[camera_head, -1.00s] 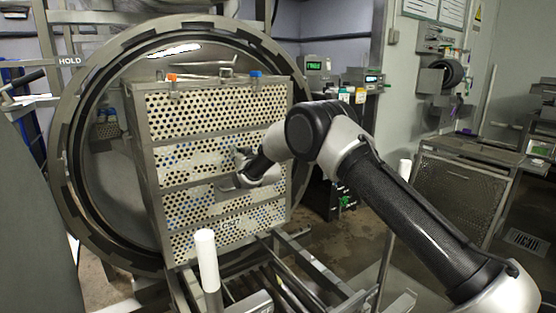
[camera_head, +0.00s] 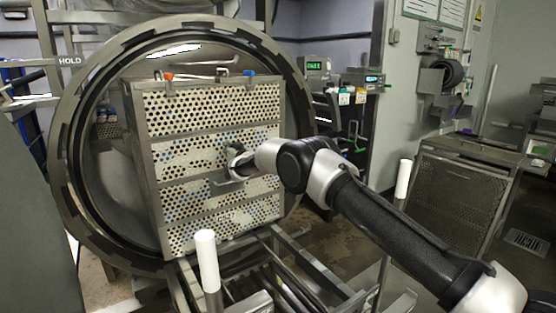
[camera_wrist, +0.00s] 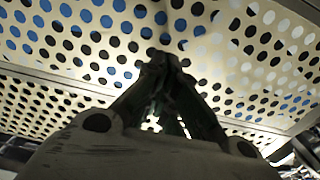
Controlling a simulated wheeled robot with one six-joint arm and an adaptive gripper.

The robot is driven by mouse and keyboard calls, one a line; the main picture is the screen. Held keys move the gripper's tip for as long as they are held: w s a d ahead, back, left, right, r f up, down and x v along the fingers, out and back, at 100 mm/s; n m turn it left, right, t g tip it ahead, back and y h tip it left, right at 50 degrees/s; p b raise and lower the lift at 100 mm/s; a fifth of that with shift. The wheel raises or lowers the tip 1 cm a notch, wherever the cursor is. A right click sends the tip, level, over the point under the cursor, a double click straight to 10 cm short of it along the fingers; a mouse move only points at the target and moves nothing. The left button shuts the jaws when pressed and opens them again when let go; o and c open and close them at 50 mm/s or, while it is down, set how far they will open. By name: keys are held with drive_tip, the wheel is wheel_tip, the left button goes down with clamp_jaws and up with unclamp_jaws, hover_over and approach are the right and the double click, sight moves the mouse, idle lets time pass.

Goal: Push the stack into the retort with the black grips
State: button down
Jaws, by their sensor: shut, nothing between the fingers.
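The stack (camera_head: 213,140) is several perforated metal trays in a grey frame, upright in the round mouth of the retort (camera_head: 75,215). Its near face is toward me. My gripper (camera_head: 233,166) is shut and empty, at the middle of that face, right of centre. In the wrist view, the dark fingertips (camera_wrist: 165,62) meet against or just before the perforated panel (camera_wrist: 215,30); I cannot tell if they touch. Blue shows through several holes. I make out no separate black grips on the stack.
Loading rails (camera_head: 300,260) run from the retort toward me. White-capped posts stand at the left (camera_head: 207,262) and right (camera_head: 403,180). A perforated cart (camera_head: 455,195) stands at the right. An open door edge is at the far left.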

drive_tip(key=v, duration=0.9)
drive_tip(key=shift+s, duration=0.1)
